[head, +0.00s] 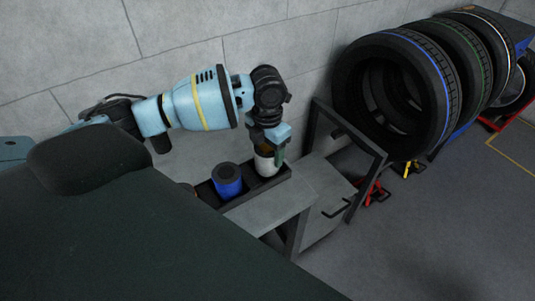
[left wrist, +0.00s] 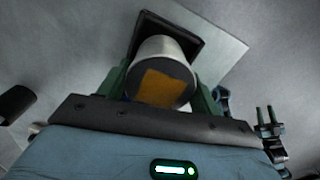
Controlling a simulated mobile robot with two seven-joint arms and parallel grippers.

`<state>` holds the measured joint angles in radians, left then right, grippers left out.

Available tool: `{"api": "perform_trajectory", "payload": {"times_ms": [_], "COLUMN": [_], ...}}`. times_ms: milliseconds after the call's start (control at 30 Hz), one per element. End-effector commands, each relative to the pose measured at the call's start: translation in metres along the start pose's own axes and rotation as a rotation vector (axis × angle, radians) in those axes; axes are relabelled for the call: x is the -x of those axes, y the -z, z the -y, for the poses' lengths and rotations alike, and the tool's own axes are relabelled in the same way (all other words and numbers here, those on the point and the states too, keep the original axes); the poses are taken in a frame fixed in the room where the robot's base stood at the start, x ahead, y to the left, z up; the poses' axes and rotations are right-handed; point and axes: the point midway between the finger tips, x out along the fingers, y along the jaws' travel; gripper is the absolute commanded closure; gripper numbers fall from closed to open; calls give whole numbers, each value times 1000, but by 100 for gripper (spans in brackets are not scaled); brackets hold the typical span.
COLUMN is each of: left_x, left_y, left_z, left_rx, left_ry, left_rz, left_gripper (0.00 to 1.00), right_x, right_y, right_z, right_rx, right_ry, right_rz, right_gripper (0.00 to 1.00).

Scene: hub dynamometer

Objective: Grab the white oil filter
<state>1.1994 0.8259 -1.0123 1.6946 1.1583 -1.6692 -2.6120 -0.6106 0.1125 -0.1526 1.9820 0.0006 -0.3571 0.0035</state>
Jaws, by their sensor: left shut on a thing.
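The white oil filter (head: 265,161) stands at the right end of a dark tray (head: 208,194) in the head view. My left gripper (head: 267,147) comes down over it from above and is shut on it. In the left wrist view the filter (left wrist: 163,72) sits between the two green fingers, with its orange-marked dark end facing the camera. Its far end meets the black tray (left wrist: 195,42), and I cannot tell whether it is clear of it. My right gripper (left wrist: 266,122) shows small at the right of the left wrist view, its two fingers apart and empty.
A blue filter (head: 228,181) stands in the tray just left of the white one. A grey cabinet (head: 328,212) with an open framed door (head: 318,128) is to the right. Large tyres (head: 440,80) stand behind. A dark green surface (head: 120,240) fills the lower left.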

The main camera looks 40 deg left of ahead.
Motion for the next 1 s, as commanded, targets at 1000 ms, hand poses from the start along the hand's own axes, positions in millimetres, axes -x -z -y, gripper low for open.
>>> {"api": "perform_trajectory", "payload": {"times_ms": [1000], "left_x": [30], "left_y": [84], "left_z": [133], "left_rx": [0], "left_ry": [0], "left_rz": [2], "left_gripper": [67], "right_x": [1], "right_y": [6], "right_z": [0], "right_rx": [1], "right_ry": [-1], "right_rz": [-12], "right_gripper": [60]}}
